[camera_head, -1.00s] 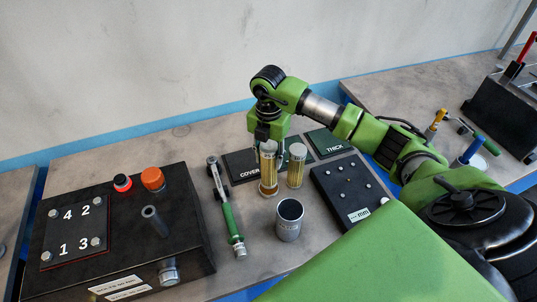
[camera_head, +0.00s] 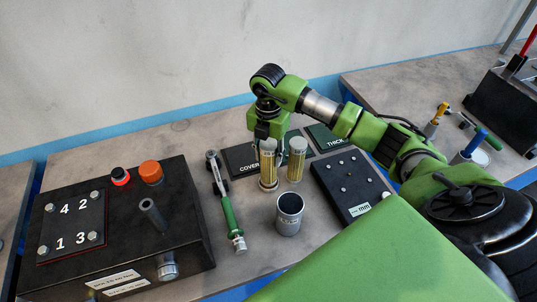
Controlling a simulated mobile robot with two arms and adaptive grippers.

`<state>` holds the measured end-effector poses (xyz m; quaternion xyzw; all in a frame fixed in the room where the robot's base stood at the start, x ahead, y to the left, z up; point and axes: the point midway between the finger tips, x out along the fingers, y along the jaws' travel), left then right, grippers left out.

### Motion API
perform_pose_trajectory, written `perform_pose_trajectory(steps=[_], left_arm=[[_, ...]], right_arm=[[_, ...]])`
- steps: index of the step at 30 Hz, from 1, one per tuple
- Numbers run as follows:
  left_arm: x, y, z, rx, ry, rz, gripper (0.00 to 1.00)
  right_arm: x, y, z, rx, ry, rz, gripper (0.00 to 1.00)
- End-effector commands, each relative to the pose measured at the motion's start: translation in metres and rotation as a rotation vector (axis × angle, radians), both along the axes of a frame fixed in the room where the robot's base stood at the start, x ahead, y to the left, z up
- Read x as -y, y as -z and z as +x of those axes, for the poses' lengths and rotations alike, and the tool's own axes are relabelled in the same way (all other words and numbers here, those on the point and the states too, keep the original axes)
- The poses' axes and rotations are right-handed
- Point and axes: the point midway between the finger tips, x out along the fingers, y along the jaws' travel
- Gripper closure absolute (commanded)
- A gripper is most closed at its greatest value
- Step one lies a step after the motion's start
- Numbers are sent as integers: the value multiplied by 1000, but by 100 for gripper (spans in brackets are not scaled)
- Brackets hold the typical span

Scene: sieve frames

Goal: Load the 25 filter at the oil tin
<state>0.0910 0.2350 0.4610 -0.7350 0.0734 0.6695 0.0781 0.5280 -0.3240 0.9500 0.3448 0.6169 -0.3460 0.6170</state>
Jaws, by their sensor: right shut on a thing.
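Two brass-coloured cylindrical filters with pale tops stand side by side near the middle of the table. My right gripper (camera_head: 267,141) comes down from above and is shut on the left filter (camera_head: 269,172), which is upright, its foot at or close to the table. The right filter (camera_head: 297,160) stands free beside it. Their markings are too small to read, so I cannot tell which is the 25. A grey metal cup (camera_head: 289,217), apparently the oil tin, stands open in front of the filters. My left gripper is out of view.
A black box (camera_head: 185,210) with red and orange knobs and a numbered plate stands at left. A green-handled wrench (camera_head: 228,213) lies beside it. Dark COVER (camera_head: 240,157) and THICK (camera_head: 325,138) plates lie behind. A black mm block (camera_head: 347,183) is right.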

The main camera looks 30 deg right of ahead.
Motion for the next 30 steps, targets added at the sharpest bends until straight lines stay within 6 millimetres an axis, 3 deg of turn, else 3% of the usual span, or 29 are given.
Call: perform_pose_trajectory(steps=[30], left_arm=[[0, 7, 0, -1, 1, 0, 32]], right_arm=[[0, 9, 0, 0, 0, 0, 87]])
